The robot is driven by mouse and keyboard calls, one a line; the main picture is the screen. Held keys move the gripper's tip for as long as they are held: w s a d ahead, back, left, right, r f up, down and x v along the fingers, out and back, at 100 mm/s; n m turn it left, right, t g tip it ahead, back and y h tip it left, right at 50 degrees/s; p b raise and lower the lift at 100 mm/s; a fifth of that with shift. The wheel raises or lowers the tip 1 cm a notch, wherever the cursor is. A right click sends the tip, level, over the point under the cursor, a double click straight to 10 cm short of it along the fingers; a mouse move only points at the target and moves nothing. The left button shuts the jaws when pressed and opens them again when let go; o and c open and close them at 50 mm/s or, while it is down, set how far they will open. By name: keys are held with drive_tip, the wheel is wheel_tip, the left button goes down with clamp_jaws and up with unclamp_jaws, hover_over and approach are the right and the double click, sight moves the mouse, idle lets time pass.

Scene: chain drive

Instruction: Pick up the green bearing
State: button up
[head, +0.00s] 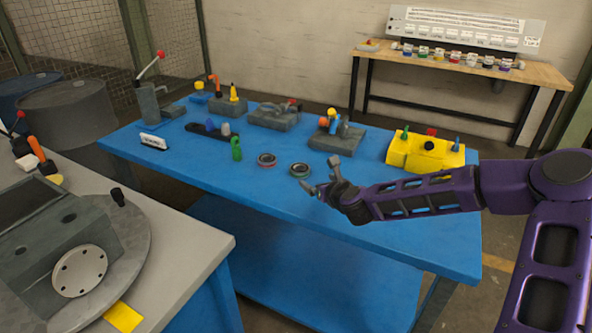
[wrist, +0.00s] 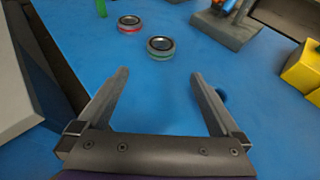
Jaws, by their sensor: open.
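The green bearing (head: 300,170) is a small dark ring with a green rim lying flat on the blue table. In the wrist view the green bearing (wrist: 161,47) lies beyond my fingertips, near the centre line. My gripper (head: 322,178) is open and empty, just to the right of the bearing in the head view. In the wrist view my gripper (wrist: 158,80) shows both fingers spread apart with bare blue table between them. A similar bearing with a red rim (head: 266,160) lies just left of the green one; this red bearing (wrist: 130,23) is farther off in the wrist view.
A green upright part (head: 236,149) stands left of the bearings. A grey fixture (head: 337,138) with orange and yellow parts stands behind them, and a yellow block (head: 425,152) is at the right. The blue table (head: 220,178) is clear in front of the bearings.

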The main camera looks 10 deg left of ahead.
approach(298, 168)
drive_tip(key=shift+w, duration=0.2)
drive_tip(key=shift+p+x, duration=0.35)
drive_tip(key=shift+x, duration=2.8)
drive_tip(key=shift+s, duration=0.1)
